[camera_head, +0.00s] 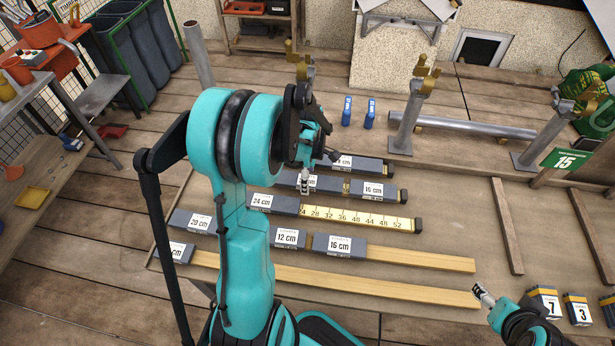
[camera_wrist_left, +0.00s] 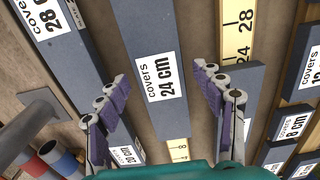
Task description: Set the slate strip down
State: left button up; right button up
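The slate strip labelled "24 cm" (camera_head: 286,204) lies along the yellow ruler (camera_head: 360,218), covering its left part; the numbers from 24 onward show.
Boxes marked 7 (camera_head: 546,302) and 3 (camera_head: 578,309) sit at the right.

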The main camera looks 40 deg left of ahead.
pick_arm(q)
jog(key=shift+r, duration=0.2)
notch_tip(320, 180, up, 11)
jog(key=p, duration=0.4)
jog(key=s+d+r+m+t, duration=0.2)
jog(key=s+d+m, duration=0.1)
jog(key=d+m, duration=0.3)
jog(key=s+d+r+m+t, duration=0.2)
jog(key=s+d+r+m, duration=0.1)
jog(key=d+m, duration=0.4)
jog(key=s+d+r+m+t, duration=0.2)
jog(key=d+m, duration=0.4)
jog(key=m, duration=0.4)
jog(key=shift+s+d+r+m+t+p, duration=0.3)
jog(key=shift+s+r+m+t, duration=0.1)
jog(key=shift+s+t, duration=0.2)
